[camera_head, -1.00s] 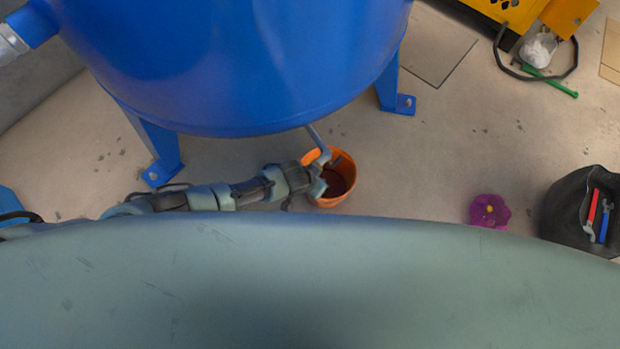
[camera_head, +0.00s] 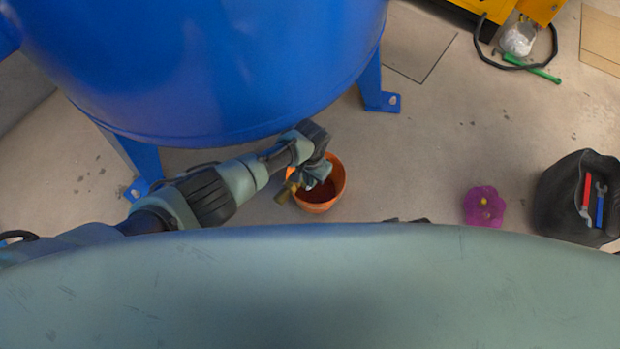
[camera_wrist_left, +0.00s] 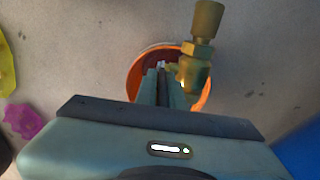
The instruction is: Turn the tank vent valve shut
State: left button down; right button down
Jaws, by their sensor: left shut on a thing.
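The vent valve shows as a brass fitting (camera_wrist_left: 193,70) in the left wrist view, above the bucket. Part of its brass body (camera_head: 284,194) also shows in the head view, just left of the bucket. My left gripper (camera_head: 316,172) is under the blue tank's (camera_head: 220,60) lower edge. In the left wrist view its fingers (camera_wrist_left: 163,86) are close together beside the brass body, shut on what seems to be the valve's handle. The fingers hide most of that handle. My right gripper is not in view.
An orange bucket (camera_head: 338,185) with dark contents stands below the valve. A purple flower-shaped thing (camera_head: 484,206) and a black bag (camera_head: 548,195) with tools are on the floor at right. Open floor lies between.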

pick_arm(q)
jog(key=shift+w+a, duration=0.2)
jog(key=shift+a, duration=0.05)
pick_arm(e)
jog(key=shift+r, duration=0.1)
pick_arm(q)
jog(key=c, duration=1.8)
grip_release()
jog(key=shift+c, duration=0.2)
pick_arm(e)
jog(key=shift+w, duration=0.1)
pick_arm(q)
jog(key=shift+s+d, duration=0.1)
jog(key=shift+d, duration=0.1)
jog(key=shift+r, duration=0.1)
